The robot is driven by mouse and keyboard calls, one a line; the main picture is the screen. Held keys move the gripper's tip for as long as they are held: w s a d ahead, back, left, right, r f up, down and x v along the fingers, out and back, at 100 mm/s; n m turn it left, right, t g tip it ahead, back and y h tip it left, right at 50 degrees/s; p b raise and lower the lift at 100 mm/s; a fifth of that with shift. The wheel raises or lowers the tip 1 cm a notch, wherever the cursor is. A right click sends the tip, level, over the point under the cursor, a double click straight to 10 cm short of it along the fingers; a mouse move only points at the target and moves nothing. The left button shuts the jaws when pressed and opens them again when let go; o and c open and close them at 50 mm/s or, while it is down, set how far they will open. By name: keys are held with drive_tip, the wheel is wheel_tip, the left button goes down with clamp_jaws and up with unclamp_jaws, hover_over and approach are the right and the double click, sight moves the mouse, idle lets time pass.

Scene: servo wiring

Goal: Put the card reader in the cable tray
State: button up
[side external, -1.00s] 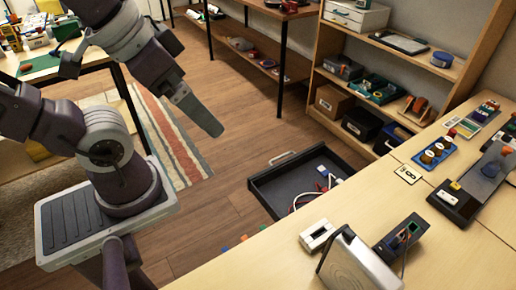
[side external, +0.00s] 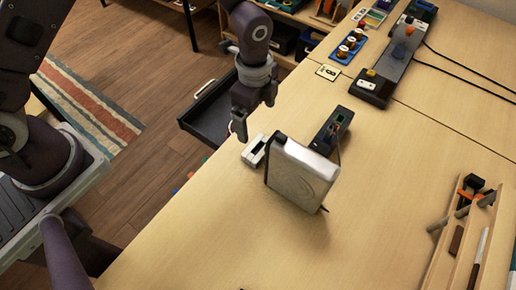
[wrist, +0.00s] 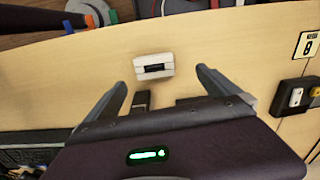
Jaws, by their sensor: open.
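The card reader appears to be the small white block with a dark slot (side external: 255,150), lying on the table near its edge. It also shows in the wrist view (wrist: 154,66), ahead of and between my fingertips. My gripper (side external: 256,120) is open and empty, pointing down close to the white block. In the wrist view, the two fingers of my gripper (wrist: 162,80) are spread apart. The cable tray appears to be the black open tray with a handle (side external: 200,127), beyond the table edge and lower down. My arm hides part of it.
A silver box-like device (side external: 300,175) stands upright just right of the white block. A dark device with a port (side external: 332,130) is behind it. A wooden rack with tools (side external: 470,235) is at the right. The front table surface is clear.

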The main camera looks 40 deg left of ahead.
sight(258, 145)
drive_tip(key=shift+m, duration=0.5)
drive_tip(key=f, duration=0.7)
drive_tip(key=s+d+f, duration=0.1)
drive_tip(key=f, duration=0.2)
drive_tip(key=shift+d+f, duration=0.1)
drive_tip(key=shift+f, duration=0.05)
drive_tip(key=c, duration=1.5)
wheel_tip(258, 145, up, 9)
drive_tip(key=w+a+f, duration=0.3)
drive_tip(key=w+a, duration=0.2)
drive_tip(key=a, duration=0.5)
drive_tip(key=w+a+f, duration=0.3)
drive_tip(key=a+f, duration=0.1)
drive_tip(key=a, duration=0.7)
drive_tip(key=f, duration=0.7)
drive_tip(key=a+f, duration=0.1)
drive_tip(key=f, duration=0.2)
drive_tip(key=shift+f, duration=0.2)
